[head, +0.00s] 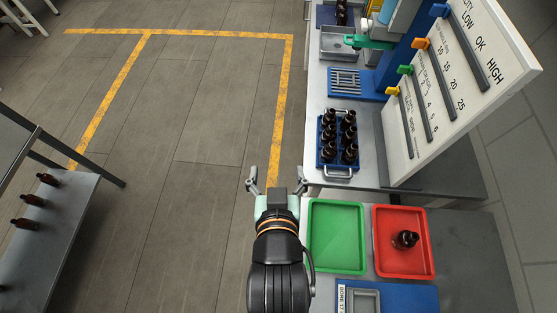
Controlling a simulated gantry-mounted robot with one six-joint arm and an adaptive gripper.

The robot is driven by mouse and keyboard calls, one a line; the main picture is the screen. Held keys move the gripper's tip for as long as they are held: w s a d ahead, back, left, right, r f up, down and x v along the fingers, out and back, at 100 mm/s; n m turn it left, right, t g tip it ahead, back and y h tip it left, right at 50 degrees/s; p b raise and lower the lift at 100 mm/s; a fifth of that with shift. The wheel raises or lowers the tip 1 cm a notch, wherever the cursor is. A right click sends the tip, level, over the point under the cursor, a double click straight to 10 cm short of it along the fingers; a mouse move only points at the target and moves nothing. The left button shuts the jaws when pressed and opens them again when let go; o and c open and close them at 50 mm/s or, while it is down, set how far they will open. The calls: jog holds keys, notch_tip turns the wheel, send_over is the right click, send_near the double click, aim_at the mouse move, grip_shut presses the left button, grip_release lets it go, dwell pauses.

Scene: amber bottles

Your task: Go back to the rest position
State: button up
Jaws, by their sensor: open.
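My gripper (276,181) is at the lower middle of the head view, its two fingers spread apart. It is open and empty. It hangs over the floor beside the left edge of the bench, just left of and beyond the green tray. No bottle is between its fingers or touching it.
A green tray (337,204) is empty; a red tray (426,268) holds one amber bottle (405,240). A blue rack (336,166) holds several amber bottles. A sign board (455,85) with sliders stands at right. A grey shelf (62,235) with bottles is at left. Floor between is clear.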

notch_tip(320, 180, up, 17)
jog(key=p, duration=1.7)
jog(key=shift+r, duration=0.15)
jog(key=shift+d, duration=0.1)
